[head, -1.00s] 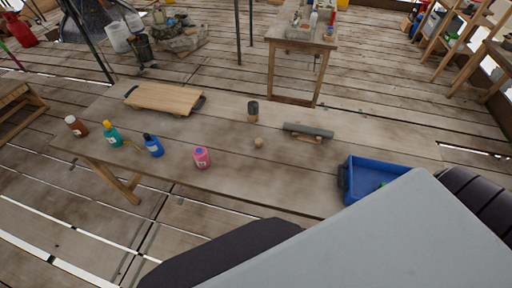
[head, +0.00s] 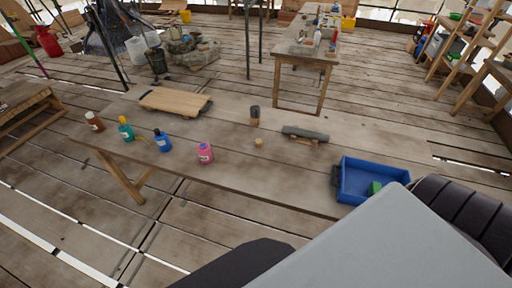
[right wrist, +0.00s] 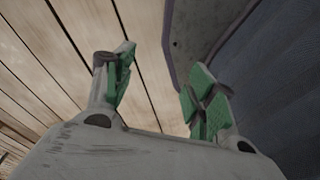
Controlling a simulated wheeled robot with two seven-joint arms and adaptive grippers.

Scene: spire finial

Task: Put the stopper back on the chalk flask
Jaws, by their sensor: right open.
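A small tan cork-like piece (head: 258,142) stands alone on the long wooden table (head: 235,185); it looks like the stopper. Behind it stands a dark upright cylinder (head: 254,112) with a paler lower part. To its right a grey rounded piece (head: 308,133) lies on a small wooden rest (head: 303,141). I cannot tell for sure which of these is the chalk flask. My right gripper (right wrist: 160,88) shows only in the right wrist view, with its green-padded fingers apart and nothing between them. My left gripper is not in view.
Brown (head: 94,122), teal (head: 125,130), blue (head: 162,141) and pink (head: 205,153) bottles stand along the table's left part. A wooden board (head: 175,102) lies behind them. A blue bin (head: 362,193) with a green item (head: 375,187) sits at the right end.

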